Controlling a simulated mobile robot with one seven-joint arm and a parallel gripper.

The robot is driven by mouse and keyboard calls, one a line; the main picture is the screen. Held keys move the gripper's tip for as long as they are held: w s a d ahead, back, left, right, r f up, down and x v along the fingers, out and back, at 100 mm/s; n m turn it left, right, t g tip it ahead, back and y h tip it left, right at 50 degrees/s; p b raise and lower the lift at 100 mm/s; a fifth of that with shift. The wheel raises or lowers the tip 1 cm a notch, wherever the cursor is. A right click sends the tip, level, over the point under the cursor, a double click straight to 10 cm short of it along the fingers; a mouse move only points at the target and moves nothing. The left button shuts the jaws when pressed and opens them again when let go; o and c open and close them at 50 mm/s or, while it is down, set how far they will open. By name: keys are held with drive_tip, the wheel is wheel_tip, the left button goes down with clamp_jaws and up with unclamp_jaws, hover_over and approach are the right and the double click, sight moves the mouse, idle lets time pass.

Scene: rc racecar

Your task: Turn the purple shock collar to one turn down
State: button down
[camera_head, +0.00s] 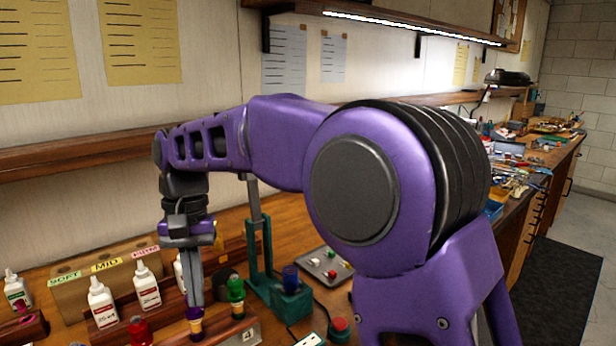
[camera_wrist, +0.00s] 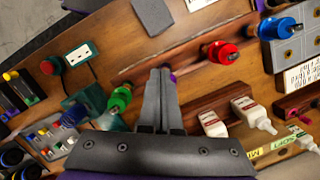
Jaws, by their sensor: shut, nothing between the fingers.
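My gripper (camera_head: 196,303) points down over the bench with its fingers together and nothing between them. A small purple collar (camera_head: 195,313) with a yellowish part below it is right at the fingertips in the head view; I cannot tell whether they touch. In the wrist view my gripper (camera_wrist: 160,72) hides most of the purple piece (camera_wrist: 173,78), and only a sliver shows at the tips. A green shock (camera_head: 236,290) stands just right of it and a red one (camera_head: 139,330) to the left. They also show in the wrist view, green (camera_wrist: 120,98) and red (camera_wrist: 222,52).
White bottles (camera_head: 147,285) stand in a wooden rack at left, below SOFT and MID labels. A teal stand (camera_head: 288,298) with a blue part is to the right. A red button (camera_head: 340,325) and a small panel (camera_head: 324,265) lie beyond. A wooden wall rail runs behind.

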drive_tip(key=shift+s+f+b, duration=0.2)
drive_tip(key=shift+f+b, duration=0.25)
drive_tip(key=shift+f, duration=0.5)
drive_tip(key=shift+s+f+b, duration=0.15)
drive_tip(key=shift+f+b, duration=0.3)
drive_tip(key=shift+f, duration=0.45)
drive_tip(key=shift+w+a+p, duration=0.2)
drive_tip(key=shift+w+p, duration=0.15)
drive_tip(key=shift+p, duration=0.25)
drive_tip(key=shift+s+a+p, duration=0.1)
drive_tip(key=shift+a+p, duration=0.35)
drive_tip(key=shift+p, duration=1)
drive_tip(key=shift+a+p, duration=0.35)
drive_tip(key=shift+p, duration=0.75)
wheel_tip(320, 180, up, 6)
drive_tip(key=p, duration=0.3)
hover_over(189, 317)
drive_tip(key=shift+a, duration=0.25)
